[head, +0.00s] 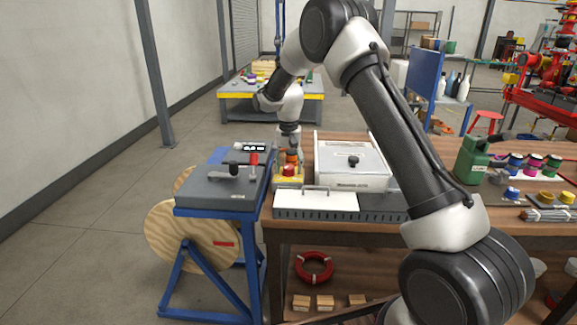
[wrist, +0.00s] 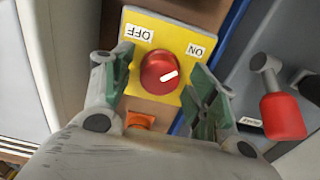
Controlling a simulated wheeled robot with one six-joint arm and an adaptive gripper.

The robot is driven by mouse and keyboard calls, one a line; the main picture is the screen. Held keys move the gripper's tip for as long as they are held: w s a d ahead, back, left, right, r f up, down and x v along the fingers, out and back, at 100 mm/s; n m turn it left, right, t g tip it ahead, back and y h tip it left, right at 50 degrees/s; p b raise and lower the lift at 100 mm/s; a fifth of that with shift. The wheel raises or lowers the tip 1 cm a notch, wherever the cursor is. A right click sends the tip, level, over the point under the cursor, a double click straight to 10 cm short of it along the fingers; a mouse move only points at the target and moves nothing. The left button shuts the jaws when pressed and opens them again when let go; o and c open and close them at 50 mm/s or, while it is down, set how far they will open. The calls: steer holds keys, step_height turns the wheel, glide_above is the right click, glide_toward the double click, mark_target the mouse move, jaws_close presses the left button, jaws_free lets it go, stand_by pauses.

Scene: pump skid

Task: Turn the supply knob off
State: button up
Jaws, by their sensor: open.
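The supply knob (wrist: 160,73) is a round red knob with a white pointer mark, set on a yellow plate (wrist: 170,38). The plate carries an OFF label (wrist: 137,33) and an ON label (wrist: 196,50), both upside down in the wrist view. The white mark points right and slightly up, on the ON side. My gripper (wrist: 158,76) is open, with one green-padded finger on each side of the knob and visible gaps between. In the head view the yellow plate (head: 288,182) stands at the bench's left end, below my gripper (head: 291,150).
A red-handled lever (wrist: 283,115) is close to the right finger; it also stands on the grey-topped blue stand (head: 222,190). An orange part (wrist: 140,120) lies beside the plate. A white tray box (head: 352,160) stands right of the plate in the head view.

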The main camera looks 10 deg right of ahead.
steer(key=c, duration=1)
steer(key=shift+c, duration=0.2)
steer(key=shift+n, duration=0.3)
steer(key=n, duration=0.3)
steer(key=shift+n, duration=0.4)
steer(key=n, duration=0.4)
steer(key=shift+n, duration=0.3)
steer(key=n, duration=0.4)
steer(key=shift+n, duration=2.4)
